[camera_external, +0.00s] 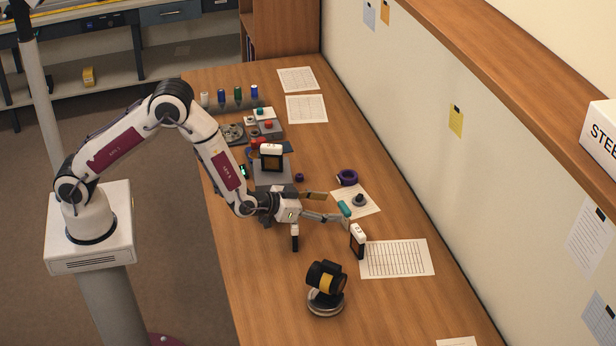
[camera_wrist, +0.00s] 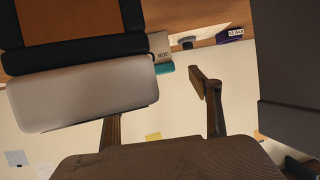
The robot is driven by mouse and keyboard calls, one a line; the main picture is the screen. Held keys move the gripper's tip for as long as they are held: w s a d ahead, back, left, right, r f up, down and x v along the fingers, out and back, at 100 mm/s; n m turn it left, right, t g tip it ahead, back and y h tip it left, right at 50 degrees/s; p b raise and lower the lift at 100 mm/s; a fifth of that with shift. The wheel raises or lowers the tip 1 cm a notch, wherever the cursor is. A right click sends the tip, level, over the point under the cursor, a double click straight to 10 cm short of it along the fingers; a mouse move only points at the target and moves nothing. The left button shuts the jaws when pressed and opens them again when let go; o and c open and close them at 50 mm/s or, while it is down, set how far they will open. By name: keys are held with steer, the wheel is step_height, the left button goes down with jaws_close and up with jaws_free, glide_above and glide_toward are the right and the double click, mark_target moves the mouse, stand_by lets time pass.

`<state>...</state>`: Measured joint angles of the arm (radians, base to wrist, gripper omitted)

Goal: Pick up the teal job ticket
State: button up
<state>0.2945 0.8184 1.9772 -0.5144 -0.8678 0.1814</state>
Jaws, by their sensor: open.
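A small teal piece (camera_external: 344,209), likely the job ticket, lies at the left edge of a white sheet in the external view. It looks like a narrow rounded strip; its exact shape is too small to tell. A teal piece also shows in the wrist view (camera_wrist: 165,69), partly covered by a pale block. My gripper (camera_external: 337,208) is open, with its fingers spread and their tips close to the teal piece. I cannot tell whether they touch it. In the wrist view, the pale block hides one fingertip.
A white-topped black block (camera_external: 358,238) stands just beyond the fingers, beside a printed sheet (camera_external: 398,259). A dark grey part (camera_external: 359,200) lies on the white sheet, with a purple ring (camera_external: 347,177) behind.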

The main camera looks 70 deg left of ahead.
mark_target(341, 208)
steer(key=shift+x, duration=2.25)
steer(key=shift+w+d+r, duration=0.1)
steer(key=shift+d, duration=0.05)
steer(key=c, duration=1)
